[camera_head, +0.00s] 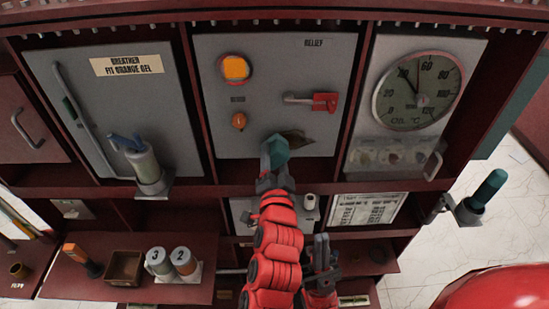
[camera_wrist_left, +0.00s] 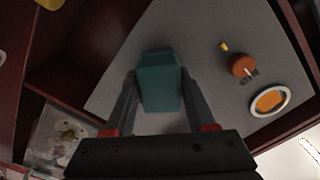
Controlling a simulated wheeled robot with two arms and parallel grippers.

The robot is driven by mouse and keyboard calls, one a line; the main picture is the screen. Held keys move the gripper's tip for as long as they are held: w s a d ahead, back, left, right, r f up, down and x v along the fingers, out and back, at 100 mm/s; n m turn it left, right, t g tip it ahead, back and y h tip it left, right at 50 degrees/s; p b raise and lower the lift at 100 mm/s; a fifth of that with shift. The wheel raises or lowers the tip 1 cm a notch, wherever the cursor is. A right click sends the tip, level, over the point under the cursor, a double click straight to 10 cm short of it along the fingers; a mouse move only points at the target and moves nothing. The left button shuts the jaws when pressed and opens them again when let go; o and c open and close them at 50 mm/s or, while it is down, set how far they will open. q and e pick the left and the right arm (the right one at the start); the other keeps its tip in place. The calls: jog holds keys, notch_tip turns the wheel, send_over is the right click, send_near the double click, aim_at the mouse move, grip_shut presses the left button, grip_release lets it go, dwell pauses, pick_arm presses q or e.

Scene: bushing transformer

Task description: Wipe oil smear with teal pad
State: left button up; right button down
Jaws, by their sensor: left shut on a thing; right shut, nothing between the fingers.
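My left gripper (camera_head: 272,172) is shut on the teal pad (camera_head: 278,149) and holds it up at the lower part of the grey middle panel (camera_head: 275,75). The pad also shows between the fingers in the left wrist view (camera_wrist_left: 160,82). A dark brown oil smear (camera_head: 298,138) lies on that panel right beside the pad, partly covered by it. I cannot tell whether the pad presses on the panel. No smear shows in the left wrist view. My right gripper (camera_head: 321,250) is shut and empty, lower down, right of the left arm.
The middle panel carries an orange lamp (camera_head: 235,68), an orange knob (camera_head: 239,121) and a red-based lever (camera_head: 324,102). A gauge (camera_head: 417,90) is at right, and a breather cylinder (camera_head: 145,165) at left. A shelf below holds numbered canisters (camera_head: 184,261) and a brown box (camera_head: 124,267).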

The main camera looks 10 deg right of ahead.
aim_at(288, 156)
pick_arm(q)
jog(key=shift+w+d, duration=0.1)
jog(key=shift+w, duration=0.3)
jog(key=d+b, duration=0.2)
jog(key=shift+s+d+f+b, duration=0.15)
jog(key=shift+s+d+b, duration=0.1)
jog(key=shift+s+b, duration=0.05)
jog(key=shift+d, duration=0.3)
jog(key=shift+s+d+r+b, duration=0.15)
jog(key=shift+d+r+b, duration=0.05)
jog(key=shift+d+b, duration=0.2)
jog(key=d+b, duration=0.2)
jog(key=d, duration=0.1)
jog(key=shift+s+f, duration=0.1)
jog(key=shift+s, duration=0.2)
jog(key=shift+s+d+b, duration=0.1)
jog(key=shift+d+b, duration=0.35)
jog(key=shift+b, duration=0.05)
